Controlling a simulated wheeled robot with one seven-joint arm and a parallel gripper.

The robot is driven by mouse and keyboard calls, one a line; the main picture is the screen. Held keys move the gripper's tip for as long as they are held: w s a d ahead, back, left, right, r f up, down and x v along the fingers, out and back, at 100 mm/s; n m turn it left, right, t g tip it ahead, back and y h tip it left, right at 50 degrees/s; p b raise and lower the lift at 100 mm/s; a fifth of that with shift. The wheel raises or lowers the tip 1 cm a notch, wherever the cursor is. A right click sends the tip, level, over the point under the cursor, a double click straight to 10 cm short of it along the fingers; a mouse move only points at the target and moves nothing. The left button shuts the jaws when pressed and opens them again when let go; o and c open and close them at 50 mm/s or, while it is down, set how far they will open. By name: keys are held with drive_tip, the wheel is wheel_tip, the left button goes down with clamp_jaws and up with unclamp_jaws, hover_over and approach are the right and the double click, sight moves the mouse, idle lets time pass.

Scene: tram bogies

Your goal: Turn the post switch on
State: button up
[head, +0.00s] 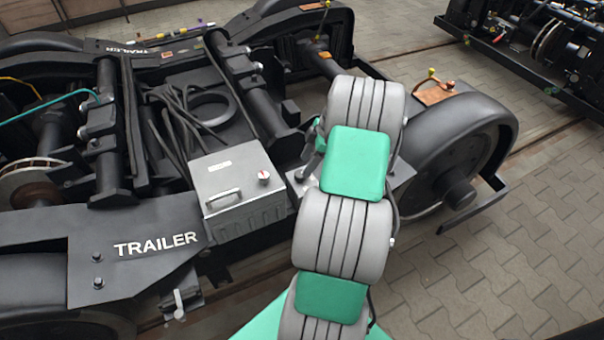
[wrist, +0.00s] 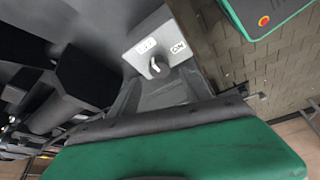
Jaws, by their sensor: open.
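The post switch (wrist: 160,42) shows in the wrist view as a pale grey box face at top centre. It has a small dark round knob with a light pointer (wrist: 157,64) and two white labels; the right one seems to read ON, the left is too blurred. I cannot tell the knob's setting for sure. My gripper (wrist: 160,84) is open, its dark grey fingers reaching toward the knob from below in the picture. Whether they touch it cannot be told. In the head view my arm hides the gripper and most of the switch area.
A grey box (head: 238,190) with a handle and a red-marked knob sits on the bogie frame (head: 150,245) marked TRAILER, left of my arm. A black wheel cover (head: 465,125) stands at right. Open paving (head: 520,235) lies at lower right.

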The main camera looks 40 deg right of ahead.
sight(302, 170)
drive_tip(key=x, duration=0.4)
drive_tip(key=shift+f, duration=0.25)
drive_tip(key=shift+c, duration=0.4)
clamp_jaws()
